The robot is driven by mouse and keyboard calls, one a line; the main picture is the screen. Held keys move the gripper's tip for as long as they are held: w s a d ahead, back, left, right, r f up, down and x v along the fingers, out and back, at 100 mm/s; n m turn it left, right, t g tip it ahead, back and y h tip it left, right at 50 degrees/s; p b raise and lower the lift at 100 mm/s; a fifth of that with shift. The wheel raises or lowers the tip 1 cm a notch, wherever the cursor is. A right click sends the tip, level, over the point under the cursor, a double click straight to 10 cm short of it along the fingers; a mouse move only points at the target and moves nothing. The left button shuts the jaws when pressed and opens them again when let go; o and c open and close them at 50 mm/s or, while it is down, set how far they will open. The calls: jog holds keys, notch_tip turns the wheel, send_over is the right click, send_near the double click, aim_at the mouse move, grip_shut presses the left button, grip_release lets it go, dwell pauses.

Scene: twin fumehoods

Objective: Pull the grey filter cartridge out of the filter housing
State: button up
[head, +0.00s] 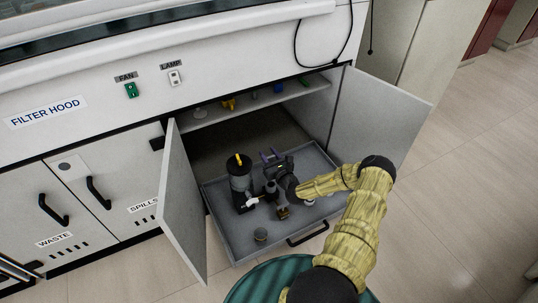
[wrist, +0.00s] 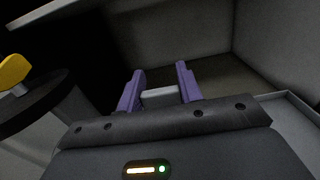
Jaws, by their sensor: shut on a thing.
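My gripper (head: 271,156) is over the pulled-out drawer, its purple fingers pointing toward the cabinet's inside. In the wrist view my gripper (wrist: 160,88) is shut on a light grey block, the grey filter cartridge (wrist: 159,97); only its near end shows between the fingers. In the head view the cartridge cannot be made out. A dark upright cylinder with a yellow top, apparently the filter housing (head: 240,187), stands in the drawer left of my gripper. Its round top and yellow handle also show at left in the wrist view (wrist: 14,74). I cannot tell whether the cartridge still touches it.
Open doors stand at left (head: 184,208) and right (head: 378,115). A shelf (head: 262,103) with small items hangs above the cabinet's dark inside.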

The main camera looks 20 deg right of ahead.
jog(key=shift+r+p, duration=1.45)
jog(key=shift+p, duration=0.5)
jog(key=shift+a+r+p, duration=0.1)
jog(key=shift+r+p, duration=0.2)
jog(key=shift+r, duration=0.05)
jog(key=s+a+r+p, duration=0.3)
jog(key=a+r+p, duration=0.2)
jog(key=r+p, duration=1.3)
jog(key=s+a+r+p, duration=0.4)
jog(key=a+r+p, duration=0.2)
jog(key=r+p, duration=1.2)
jog(key=s+a+r+p, duration=0.3)
jog(key=a+r+p, duration=0.3)
jog(key=r+p, duration=1.2)
notch_tip(320, 180, up, 7)
jog(key=shift+s+a+f+h, duration=0.1)
jog(key=shift+s+a+h, duration=0.1)
jog(key=shift+a+h, duration=0.1)
